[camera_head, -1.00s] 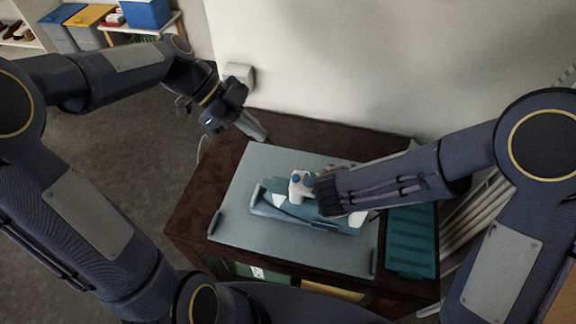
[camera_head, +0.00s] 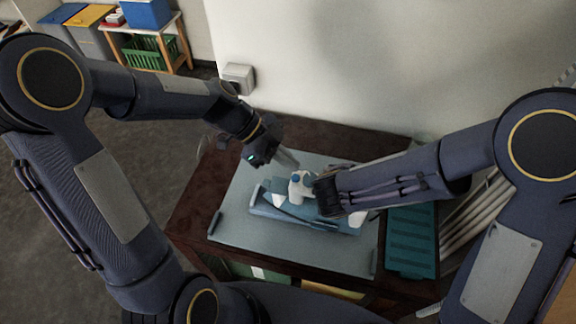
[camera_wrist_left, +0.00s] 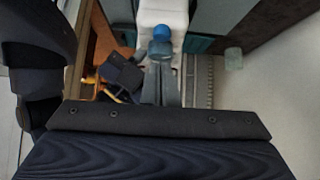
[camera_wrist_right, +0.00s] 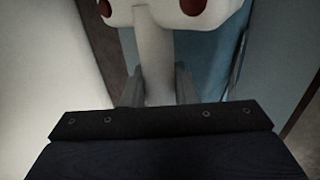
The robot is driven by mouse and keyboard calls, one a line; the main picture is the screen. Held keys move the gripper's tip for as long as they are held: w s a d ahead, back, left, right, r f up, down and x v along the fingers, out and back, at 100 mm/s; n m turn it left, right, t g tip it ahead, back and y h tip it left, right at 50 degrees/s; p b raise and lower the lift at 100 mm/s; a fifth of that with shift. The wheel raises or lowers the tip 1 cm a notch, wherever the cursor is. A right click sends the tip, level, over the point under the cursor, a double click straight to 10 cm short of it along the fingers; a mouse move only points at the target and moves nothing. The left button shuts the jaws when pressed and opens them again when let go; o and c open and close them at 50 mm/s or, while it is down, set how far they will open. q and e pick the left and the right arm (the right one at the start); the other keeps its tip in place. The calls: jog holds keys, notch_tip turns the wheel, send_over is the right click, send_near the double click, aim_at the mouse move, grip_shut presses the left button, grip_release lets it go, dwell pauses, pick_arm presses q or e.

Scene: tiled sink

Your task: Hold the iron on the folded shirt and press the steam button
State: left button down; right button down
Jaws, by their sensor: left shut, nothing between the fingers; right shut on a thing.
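The white iron (camera_head: 299,191) stands over the folded blue-and-white shirt (camera_head: 305,216) on a grey mat (camera_head: 240,226). My right gripper (camera_head: 318,192) is shut on the iron's handle; the right wrist view shows its fingers (camera_wrist_right: 158,88) on both sides of the white handle (camera_wrist_right: 153,62). A round blue button (camera_head: 296,178) tops the iron. My left gripper (camera_head: 288,160) is shut and empty, up and left of the button. In the left wrist view its closed fingertips (camera_wrist_left: 160,68) point at the button (camera_wrist_left: 160,46); contact cannot be told. The iron's underside is hidden.
The mat lies on a dark brown table (camera_head: 195,205) against a pale wall. A teal ribbed tray (camera_head: 411,242) is at the table's right. A white wall box (camera_head: 238,78) is behind. My right forearm covers part of the mat.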

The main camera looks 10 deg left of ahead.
aim_at(295, 177)
pick_arm(q)
jog(key=shift+a+f, duration=0.1)
jog(key=shift+f, duration=1.25)
jog(key=shift+f, duration=0.6)
jog(key=shift+s+a+f, duration=0.1)
jog(key=shift+f, duration=0.35)
pick_arm(e)
jog(key=shift+s+a, duration=0.1)
jog(key=shift+f, duration=0.1)
pick_arm(q)
jog(key=a+r, duration=0.7)
jog(key=r, duration=0.5)
